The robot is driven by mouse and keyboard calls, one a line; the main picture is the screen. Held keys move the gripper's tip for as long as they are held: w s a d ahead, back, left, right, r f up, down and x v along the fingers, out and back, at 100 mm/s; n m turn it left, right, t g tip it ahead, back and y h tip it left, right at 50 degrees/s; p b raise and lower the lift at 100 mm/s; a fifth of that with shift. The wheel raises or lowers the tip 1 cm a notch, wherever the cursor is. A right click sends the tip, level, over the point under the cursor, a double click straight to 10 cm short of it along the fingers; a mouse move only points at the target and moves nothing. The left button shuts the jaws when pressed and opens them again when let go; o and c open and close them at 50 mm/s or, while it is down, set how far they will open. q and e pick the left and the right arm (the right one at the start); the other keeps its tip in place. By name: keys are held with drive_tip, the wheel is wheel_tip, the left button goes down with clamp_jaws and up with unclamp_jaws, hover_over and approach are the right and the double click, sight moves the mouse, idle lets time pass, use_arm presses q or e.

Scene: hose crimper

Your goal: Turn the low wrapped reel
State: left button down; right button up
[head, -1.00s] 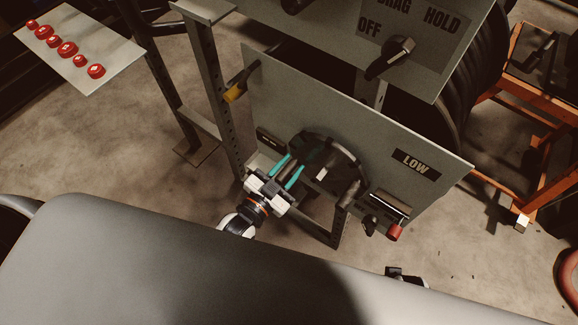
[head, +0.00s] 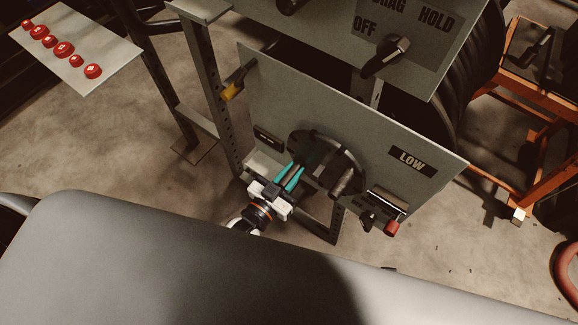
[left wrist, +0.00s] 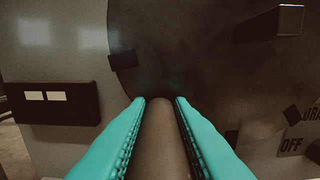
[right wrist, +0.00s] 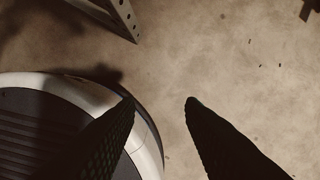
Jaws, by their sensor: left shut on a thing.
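The low reel's dark round disc (head: 350,160) sits on the lower grey panel marked LOW (head: 411,159), and it fills much of the left wrist view (left wrist: 200,55). My left gripper (head: 293,175), with teal fingers, is at the disc's lower left edge. It is shut on a brownish round handle (left wrist: 160,135) that lies between its fingers; the fingers hide it in the head view. A brownish grip (head: 342,183) sticks out at the disc's lower right. My right gripper (right wrist: 160,100) is open and empty over bare floor.
An upper panel with a black knob (head: 386,57) marked OFF and HOLD stands above. A yellow-tipped lever (head: 233,90) is at the panel's left edge. A red-ended part (head: 391,228) is at lower right. A board with red buttons (head: 62,48) is at upper left.

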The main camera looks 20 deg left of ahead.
use_arm(q)
drive_tip(key=c, duration=1.7)
unclamp_jaws()
drive_tip(key=o, duration=0.4)
drive_tip(key=shift+a+r, duration=0.15)
drive_tip(key=shift+r, duration=0.05)
drive_tip(key=shift+s+a, duration=0.1)
drive_tip(key=shift+s, duration=0.25)
drive_tip(key=p+v, duration=0.1)
drive_tip(key=v, duration=1)
use_arm(e)
drive_tip(key=s+f, duration=0.2)
drive_tip(key=shift+d+f, duration=0.1)
drive_tip(key=shift+f, duration=0.3)
use_arm(q)
drive_tip(key=shift+s+a+f, duration=0.1)
